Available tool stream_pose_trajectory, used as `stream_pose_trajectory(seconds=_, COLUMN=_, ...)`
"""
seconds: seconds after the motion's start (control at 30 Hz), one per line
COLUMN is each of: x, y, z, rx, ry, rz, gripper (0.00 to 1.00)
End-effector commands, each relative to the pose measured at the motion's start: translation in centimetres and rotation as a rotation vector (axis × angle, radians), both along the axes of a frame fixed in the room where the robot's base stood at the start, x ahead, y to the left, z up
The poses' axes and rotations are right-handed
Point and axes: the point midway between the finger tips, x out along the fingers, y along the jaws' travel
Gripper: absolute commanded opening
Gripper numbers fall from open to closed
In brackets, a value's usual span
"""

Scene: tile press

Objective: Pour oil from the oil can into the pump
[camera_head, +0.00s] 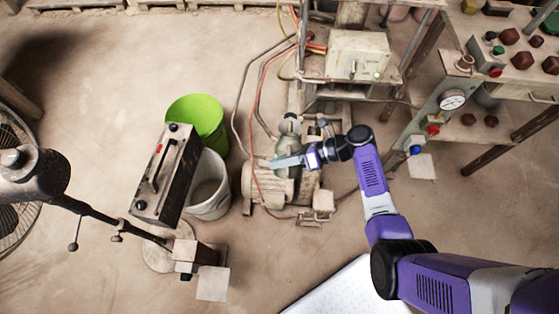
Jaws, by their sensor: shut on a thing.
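My gripper (295,159) reaches in from the right and is shut on the grey-green oil can (289,140) over the pump. A pale finger crosses the can's side and hides part of it. The can's spout and its exact tilt are too small to make out. The pump (264,188) is a dusty beige machine on the floor, directly below and around the can in the picture. Its filling opening cannot be made out, and no oil stream shows.
A green bucket (208,113) and a white bucket (210,190) stand left of the pump. A control box (165,178) on a stand is nearer. A metal rack with an electrical box (357,55) rises behind, and a gauge panel (450,102) stands at right. Hoses run beside the pump.

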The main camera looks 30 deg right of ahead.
Motion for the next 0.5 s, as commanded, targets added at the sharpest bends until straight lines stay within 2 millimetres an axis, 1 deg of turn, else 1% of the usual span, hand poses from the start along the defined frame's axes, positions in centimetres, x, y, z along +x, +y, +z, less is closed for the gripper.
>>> stream_pose_trajectory(seconds=0.5, x=0.5, y=-0.4, z=1.3, rx=0.029, ry=0.037, rz=0.0, gripper=0.0)
